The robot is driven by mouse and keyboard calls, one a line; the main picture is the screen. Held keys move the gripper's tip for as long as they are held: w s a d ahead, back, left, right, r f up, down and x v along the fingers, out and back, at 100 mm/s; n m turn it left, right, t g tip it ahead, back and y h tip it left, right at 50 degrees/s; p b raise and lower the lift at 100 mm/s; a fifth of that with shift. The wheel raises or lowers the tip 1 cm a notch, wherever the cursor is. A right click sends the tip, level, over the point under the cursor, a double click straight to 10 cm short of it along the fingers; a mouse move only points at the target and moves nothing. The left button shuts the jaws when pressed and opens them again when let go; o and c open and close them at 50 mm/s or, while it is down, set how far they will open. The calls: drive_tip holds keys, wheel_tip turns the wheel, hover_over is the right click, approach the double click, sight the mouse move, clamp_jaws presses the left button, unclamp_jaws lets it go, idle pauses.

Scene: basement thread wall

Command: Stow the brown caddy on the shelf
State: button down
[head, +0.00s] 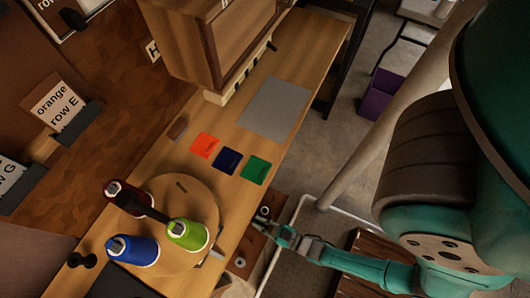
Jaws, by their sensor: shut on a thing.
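A brown caddy (250,249) shows beside the front edge of the wooden bench, with pale round parts in its openings. My gripper (273,230) is shut on the caddy's middle, reaching in from the right. The gripper hides part of the caddy, and its underside cannot be seen. I cannot tell for sure which surface is the shelf.
The wooden bench (300,55) bears a round turntable (183,185) with red, green and blue thread cones, three coloured squares, a grey mat (275,107) and a wooden cabinet (215,45). A pale post (375,150) and a slatted brown thing (365,248) stand right of the bench.

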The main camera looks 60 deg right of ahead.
drive_tip(key=shift+w+f, duration=0.15)
drive_tip(key=shift+w, duration=1.15)
drive_tip(key=shift+w+f, duration=0.1)
drive_tip(key=shift+w, duration=1.15)
drive_tip(key=w+f, duration=0.1)
drive_tip(key=w, duration=1.6)
drive_tip(key=shift+w+f, duration=0.3)
drive_tip(key=shift+f, duration=0.05)
drive_tip(key=c, duration=1.1)
unclamp_jaws()
drive_tip(key=shift+s+f, duration=0.1)
drive_tip(key=s, duration=1.2)
